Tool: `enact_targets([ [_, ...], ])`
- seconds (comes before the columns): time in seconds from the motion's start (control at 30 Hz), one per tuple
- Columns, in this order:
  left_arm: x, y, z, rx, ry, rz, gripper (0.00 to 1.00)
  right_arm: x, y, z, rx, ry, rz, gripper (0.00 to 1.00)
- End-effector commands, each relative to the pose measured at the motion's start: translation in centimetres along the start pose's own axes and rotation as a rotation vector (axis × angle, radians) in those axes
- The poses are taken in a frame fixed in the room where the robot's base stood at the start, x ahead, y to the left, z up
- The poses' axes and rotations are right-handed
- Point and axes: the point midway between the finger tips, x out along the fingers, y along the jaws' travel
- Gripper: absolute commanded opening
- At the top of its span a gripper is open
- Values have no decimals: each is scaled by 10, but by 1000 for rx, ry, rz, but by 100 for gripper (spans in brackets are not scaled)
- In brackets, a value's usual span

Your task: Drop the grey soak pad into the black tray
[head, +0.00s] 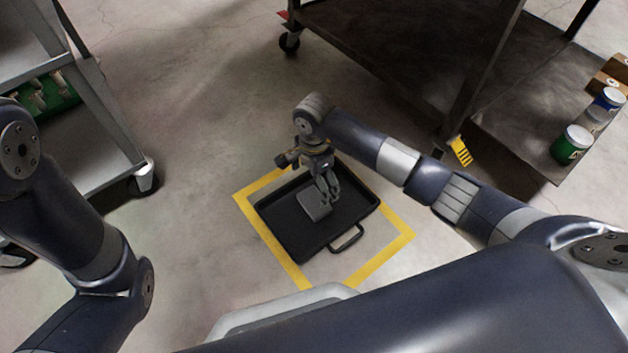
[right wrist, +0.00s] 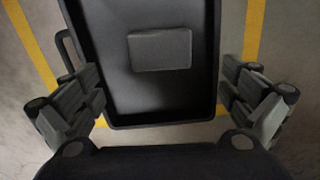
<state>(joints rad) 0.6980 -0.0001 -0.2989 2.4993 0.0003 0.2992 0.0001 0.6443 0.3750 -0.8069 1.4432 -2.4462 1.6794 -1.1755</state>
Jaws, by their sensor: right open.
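The black tray (head: 290,240) lies on the floor in the middle of the head view, with a handle on its near side. It also shows in the right wrist view (right wrist: 117,90). The grey soak pad (head: 313,204) is inside the tray's outline; in the right wrist view the pad (right wrist: 160,49) appears flat against the tray's floor. My right gripper (head: 328,192) is above the tray, next to the pad. In the right wrist view its fingers (right wrist: 165,95) are wide apart with nothing between them. My left gripper is out of view; only the left arm shows.
A yellow square (head: 277,247) is marked on the floor around the tray. A dark cart (head: 380,45) stands at the back right, with several cans (head: 571,144) on its lower shelf. A grey cart (head: 105,120) stands at the left. The floor between the carts is clear.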

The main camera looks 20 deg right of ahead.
Motion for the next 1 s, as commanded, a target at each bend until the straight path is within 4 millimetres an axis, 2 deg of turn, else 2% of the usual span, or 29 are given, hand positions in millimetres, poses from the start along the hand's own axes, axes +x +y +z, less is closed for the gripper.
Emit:
enact_targets([
  [0.17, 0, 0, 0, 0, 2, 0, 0, -27, -2, -1, -1, 1, -7, 100],
  [0.4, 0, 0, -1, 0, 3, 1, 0, -79, -2, -1, -1, 2, -6, 100],
  [0.6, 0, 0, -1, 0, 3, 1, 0, -108, -1, 0, -1, 1, -3, 100],
  [0.77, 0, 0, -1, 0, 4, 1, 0, -116, 0, 0, 0, 0, -1, 100],
  [1.0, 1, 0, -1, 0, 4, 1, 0, -117, 0, 0, 0, 0, 0, 100],
])
